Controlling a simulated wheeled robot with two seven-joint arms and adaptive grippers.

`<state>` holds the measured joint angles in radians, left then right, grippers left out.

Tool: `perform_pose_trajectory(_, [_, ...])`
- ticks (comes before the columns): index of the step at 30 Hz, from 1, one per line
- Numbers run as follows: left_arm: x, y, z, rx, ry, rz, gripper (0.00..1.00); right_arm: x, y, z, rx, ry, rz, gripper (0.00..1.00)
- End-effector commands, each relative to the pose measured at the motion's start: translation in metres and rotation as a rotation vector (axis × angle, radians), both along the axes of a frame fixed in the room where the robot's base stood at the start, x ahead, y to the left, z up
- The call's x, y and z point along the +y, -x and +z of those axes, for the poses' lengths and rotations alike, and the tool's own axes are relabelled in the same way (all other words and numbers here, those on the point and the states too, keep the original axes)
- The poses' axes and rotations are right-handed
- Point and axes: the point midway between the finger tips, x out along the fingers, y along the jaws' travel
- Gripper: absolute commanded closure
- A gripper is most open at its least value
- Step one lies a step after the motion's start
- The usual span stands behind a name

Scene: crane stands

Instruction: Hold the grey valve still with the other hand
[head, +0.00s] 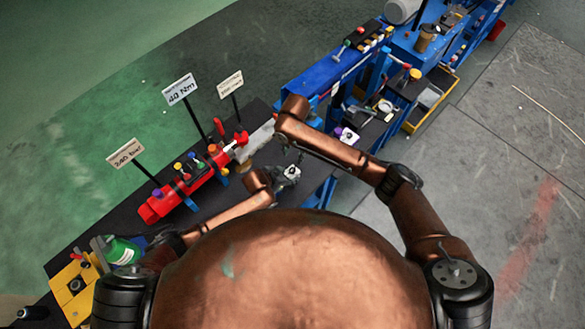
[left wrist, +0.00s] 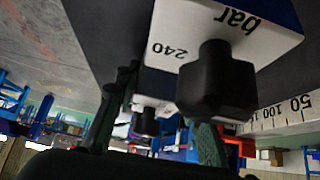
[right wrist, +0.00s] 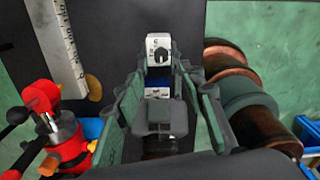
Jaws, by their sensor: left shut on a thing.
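My left gripper (head: 283,178) is low over the dark bench, shut on the grey valve (head: 293,171), a small block with a pale face and dark knob. The fingers hide most of its body. In the left wrist view, a white block reading "240 bar" (left wrist: 170,48) with a black knob (left wrist: 207,80) stands close to the camera. My right gripper (right wrist: 160,68) shows in the right wrist view with its fingers apart. A grey block (right wrist: 160,115) lies between them, and a white box with a dial (right wrist: 158,48) is beyond.
Signs on posts (head: 180,88) stand behind. A green bottle (head: 122,250) and yellow block (head: 75,285) are at the lower left. Blue stands (head: 330,75) fill the upper right.

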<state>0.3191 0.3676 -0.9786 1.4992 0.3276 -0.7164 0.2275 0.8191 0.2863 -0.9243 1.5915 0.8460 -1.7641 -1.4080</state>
Motion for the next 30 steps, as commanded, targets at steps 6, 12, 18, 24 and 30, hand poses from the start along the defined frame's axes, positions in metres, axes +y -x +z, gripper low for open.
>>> perform_pose_trajectory(6, [0.002, 0.001, -0.002, 0.003, -0.003, 0.002, 0.97, 0.003, 0.005, -0.014, 0.002, 0.017, 0.034, 0.63])
perform_pose_trajectory(12, [0.001, 0.001, -0.002, 0.003, -0.003, 0.002, 0.97, 0.003, 0.005, -0.053, 0.002, 0.016, 0.030, 0.63])
perform_pose_trajectory(18, [0.002, 0.001, -0.002, 0.003, -0.003, 0.002, 0.97, 0.003, 0.005, -0.089, 0.000, 0.016, 0.030, 0.63])
perform_pose_trajectory(24, [0.002, 0.001, -0.002, 0.003, -0.003, 0.001, 0.97, 0.003, 0.004, -0.111, 0.000, 0.015, 0.030, 0.63])
perform_pose_trajectory(30, [0.002, 0.001, -0.002, 0.003, -0.004, 0.001, 0.97, 0.003, 0.004, -0.116, -0.002, 0.014, 0.031, 0.63])
